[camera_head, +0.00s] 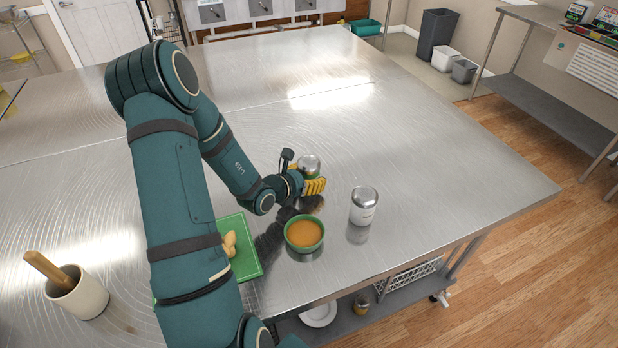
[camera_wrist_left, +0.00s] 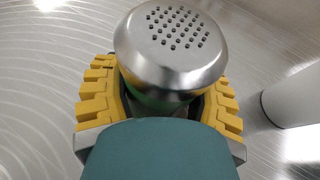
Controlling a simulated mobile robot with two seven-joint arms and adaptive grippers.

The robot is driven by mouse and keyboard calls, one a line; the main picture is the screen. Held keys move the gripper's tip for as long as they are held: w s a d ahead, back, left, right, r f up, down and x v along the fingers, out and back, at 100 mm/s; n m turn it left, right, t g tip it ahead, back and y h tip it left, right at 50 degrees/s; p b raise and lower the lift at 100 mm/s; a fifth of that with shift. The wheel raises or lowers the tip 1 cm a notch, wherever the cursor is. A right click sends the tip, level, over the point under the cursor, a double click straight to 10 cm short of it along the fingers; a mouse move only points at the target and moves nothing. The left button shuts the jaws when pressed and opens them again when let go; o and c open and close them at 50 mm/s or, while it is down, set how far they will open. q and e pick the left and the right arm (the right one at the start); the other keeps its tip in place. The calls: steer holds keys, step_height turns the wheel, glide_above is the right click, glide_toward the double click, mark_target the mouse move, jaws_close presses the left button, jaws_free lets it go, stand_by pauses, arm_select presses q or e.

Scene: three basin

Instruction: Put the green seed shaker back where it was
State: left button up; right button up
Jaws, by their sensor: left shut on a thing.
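The green seed shaker (camera_head: 309,166) has a silver lid with holes. In the left wrist view its perforated lid (camera_wrist_left: 172,45) fills the upper middle, with a little green below the lid. My left gripper (camera_head: 313,186) has yellow fingers and is shut on the shaker, which stands upright between them. In the left wrist view the yellow fingers (camera_wrist_left: 160,100) sit on both sides of it. The head view does not clearly show whether the shaker's base touches the table. My right gripper is not in view.
A white shaker with a silver lid (camera_head: 364,207) stands to the right. A green bowl of orange soup (camera_head: 304,233) is in front of the gripper. A green board (camera_head: 247,262) with yellowish food and a mortar with pestle (camera_head: 78,293) are left. The steel table (camera_head: 440,150) is clear behind and right.

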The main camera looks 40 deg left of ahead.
arm_select(q)
steer(key=shift+r, duration=0.1)
steer(key=shift+d, duration=0.1)
steer(key=shift+f, duration=0.2)
steer(key=o, duration=1.3)
steer(key=shift+r, duration=0.2)
steer(key=shift+s+r, duration=0.15)
steer(key=shift+s, duration=0.05)
steer(key=p+v, duration=0.1)
steer(key=v, duration=1)
steer(key=shift+s+r, duration=0.1)
steer(key=shift+s, duration=0.15)
